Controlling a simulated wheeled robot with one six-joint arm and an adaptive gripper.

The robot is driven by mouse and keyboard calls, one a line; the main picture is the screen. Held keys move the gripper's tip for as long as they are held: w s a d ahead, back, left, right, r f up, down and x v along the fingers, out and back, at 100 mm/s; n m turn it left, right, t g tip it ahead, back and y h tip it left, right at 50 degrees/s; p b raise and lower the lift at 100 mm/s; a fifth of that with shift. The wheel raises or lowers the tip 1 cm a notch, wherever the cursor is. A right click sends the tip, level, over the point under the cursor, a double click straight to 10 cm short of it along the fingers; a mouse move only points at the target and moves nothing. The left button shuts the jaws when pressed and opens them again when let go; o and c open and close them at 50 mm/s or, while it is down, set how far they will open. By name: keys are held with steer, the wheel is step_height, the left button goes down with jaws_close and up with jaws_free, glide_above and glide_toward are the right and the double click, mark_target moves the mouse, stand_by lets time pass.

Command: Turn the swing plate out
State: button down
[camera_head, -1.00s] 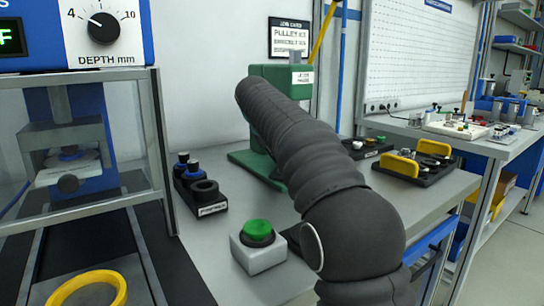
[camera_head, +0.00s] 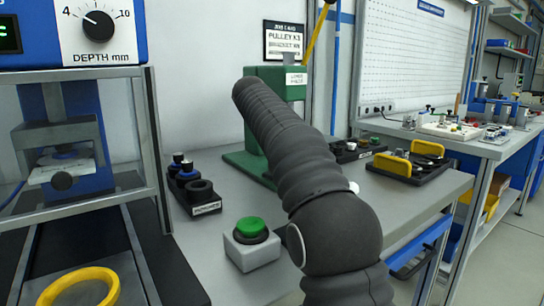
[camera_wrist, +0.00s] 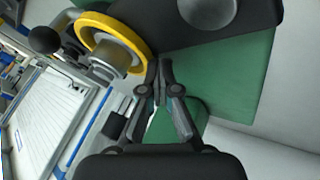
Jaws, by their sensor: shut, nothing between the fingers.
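My gripper (camera_wrist: 162,70) shows in the wrist view with its two fingers together and nothing between them. Its tips are in front of a green machine body (camera_wrist: 235,85) and a dark plate-like part (camera_wrist: 165,25); I cannot tell whether they touch. I cannot tell for sure whether that dark part is the swing plate. A grey ball knob (camera_wrist: 207,10) is at the top edge, and a yellow ring (camera_wrist: 120,35) on a grey hub is left of the tips. In the head view my arm covers much of the green press (camera_head: 285,82) and hides the gripper.
A grey box with a green button (camera_head: 252,230) stands at the bench front. A black holder with round parts (camera_head: 195,190) is behind it. A tray with yellow handles (camera_head: 410,170) lies right of my arm. A framed blue machine (camera_head: 100,30) stands left, with a yellow ring (camera_head: 80,288) below.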

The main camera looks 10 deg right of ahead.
steer(key=shift+s+d, duration=0.15)
steer(key=shift+d, duration=0.5)
steer(key=shift+s+d+p, duration=0.3)
steer(key=shift+s+d, duration=0.1)
steer(key=shift+d, duration=0.3)
steer(key=m, duration=0.2)
steer(key=g+h, duration=0.1)
steer(key=shift+s+d+f+m, duration=0.1)
steer(key=shift+s+d+m, duration=0.15)
steer(key=shift+d+m, duration=0.15)
steer(key=shift+s+d+m+g+h+b, duration=0.35)
steer(key=shift+s+m+g+b, duration=0.2)
steer(key=shift+m, duration=0.25)
steer(key=shift+s+d+b, duration=0.4)
steer(key=shift+s+d, duration=0.15)
steer(key=shift+s, duration=0.25)
steer(key=shift+s+d, duration=0.2)
steer(key=shift+s, duration=0.75)
